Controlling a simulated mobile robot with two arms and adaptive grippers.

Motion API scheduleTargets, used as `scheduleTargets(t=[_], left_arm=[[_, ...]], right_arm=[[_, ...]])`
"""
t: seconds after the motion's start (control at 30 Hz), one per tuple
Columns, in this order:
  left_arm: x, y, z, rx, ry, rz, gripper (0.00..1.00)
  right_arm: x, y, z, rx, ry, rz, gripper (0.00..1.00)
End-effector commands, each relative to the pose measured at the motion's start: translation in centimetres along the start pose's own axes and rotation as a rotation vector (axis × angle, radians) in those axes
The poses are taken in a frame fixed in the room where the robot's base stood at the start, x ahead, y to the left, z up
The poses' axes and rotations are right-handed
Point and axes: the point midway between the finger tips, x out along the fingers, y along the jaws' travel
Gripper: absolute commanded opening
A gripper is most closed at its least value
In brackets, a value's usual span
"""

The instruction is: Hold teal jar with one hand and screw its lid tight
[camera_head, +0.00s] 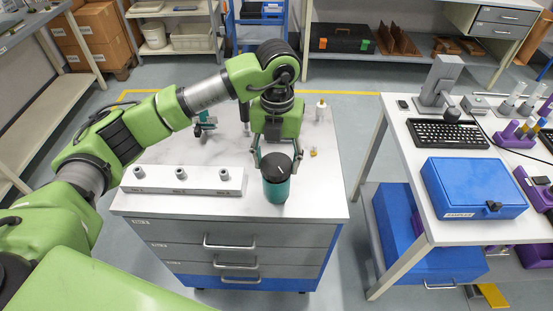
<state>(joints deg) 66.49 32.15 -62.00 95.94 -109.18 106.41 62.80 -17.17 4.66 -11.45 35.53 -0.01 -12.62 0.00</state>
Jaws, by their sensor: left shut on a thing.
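The teal jar (277,190) stands upright near the front edge of the white-topped drawer cabinet (205,232). Its dark lid (276,167) sits on top; whether it is screwed tight cannot be seen. My left gripper (277,155) comes down from above and behind the jar, with its two fingers at the sides of the lid, shut on the lid. My right gripper is not in view.
A grey block with several round posts (183,181) lies left of the jar. A teal tool-like item (204,122), a small bottle (321,110) and a small yellow piece (313,152) stand behind. A table with a keyboard (447,134) and blue case (472,188) is right.

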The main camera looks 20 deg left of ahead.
Motion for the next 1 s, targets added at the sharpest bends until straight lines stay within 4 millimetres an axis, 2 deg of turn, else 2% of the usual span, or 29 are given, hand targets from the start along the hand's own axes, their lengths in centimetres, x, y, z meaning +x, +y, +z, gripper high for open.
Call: scheduleTargets(t=[0.27, 0.3, 0.33, 0.73, 1.0], left_arm=[[1.2, 0.0, 0.0, 0.000, 0.000, 0.000, 0.14], [1.0, 0.0, 0.0, 0.000, 0.000, 0.000, 0.63], [0.9, 0.0, 0.0, 0.000, 0.000, 0.000, 0.71], [0.6, 0.0, 0.0, 0.000, 0.000, 0.000, 0.72], [-3.0, 0.0, 0.1, -0.001, -0.002, 0.000, 0.72]], right_arm=[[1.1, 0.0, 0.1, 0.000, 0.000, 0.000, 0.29], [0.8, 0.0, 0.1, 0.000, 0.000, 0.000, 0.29], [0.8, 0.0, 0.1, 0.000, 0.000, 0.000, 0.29], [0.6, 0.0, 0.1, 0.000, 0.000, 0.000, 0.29], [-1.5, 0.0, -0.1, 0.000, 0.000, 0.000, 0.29]])
